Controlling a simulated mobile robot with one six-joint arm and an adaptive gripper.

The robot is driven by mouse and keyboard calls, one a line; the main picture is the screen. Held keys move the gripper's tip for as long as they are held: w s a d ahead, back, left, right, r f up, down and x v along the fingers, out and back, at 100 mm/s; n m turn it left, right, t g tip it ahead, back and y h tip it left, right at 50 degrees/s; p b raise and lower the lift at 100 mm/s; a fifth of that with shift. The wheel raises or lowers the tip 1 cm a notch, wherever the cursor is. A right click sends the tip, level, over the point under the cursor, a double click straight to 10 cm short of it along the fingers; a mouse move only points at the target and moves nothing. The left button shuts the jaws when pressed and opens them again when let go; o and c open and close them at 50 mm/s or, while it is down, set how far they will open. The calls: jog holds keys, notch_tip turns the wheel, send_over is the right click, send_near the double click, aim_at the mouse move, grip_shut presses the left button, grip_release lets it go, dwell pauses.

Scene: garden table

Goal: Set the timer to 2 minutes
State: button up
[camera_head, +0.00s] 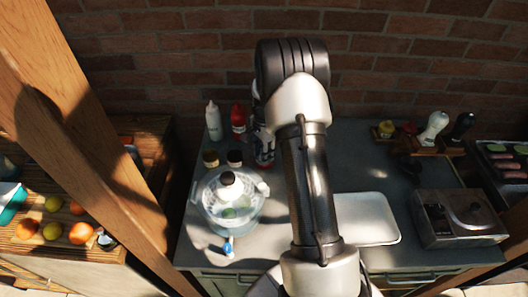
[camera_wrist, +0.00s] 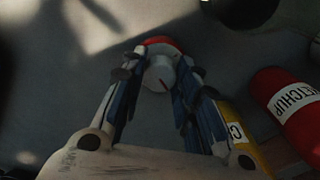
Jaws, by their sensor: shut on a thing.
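The timer (camera_wrist: 160,41) shows in the wrist view as a red body with a pale grey round knob (camera_wrist: 158,72) bearing a small red mark on its lower right side. My gripper (camera_wrist: 161,78) has its two fingers on either side of this knob and is shut on it. The dial's numbers are not readable. In the head view my gripper (camera_head: 263,145) is mostly hidden beside and behind my arm, over the back of the grey counter (camera_head: 370,150). I cannot make out the timer clearly there.
A white bottle (camera_head: 213,120), two jars (camera_head: 211,159) and a clear lidded bowl (camera_head: 213,207) stand left. A metal tray (camera_head: 375,222) lies right.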

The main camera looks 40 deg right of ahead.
jog(key=m, duration=0.4)
jog(key=shift+m+p, duration=0.3)
jog(key=shift+m, duration=0.1)
dwell(0.4)
jog(key=o, duration=1.1)
jog(key=shift+r, duration=0.1)
notch_tip(320, 180, up, 12)
jog(key=shift+f, duration=0.1)
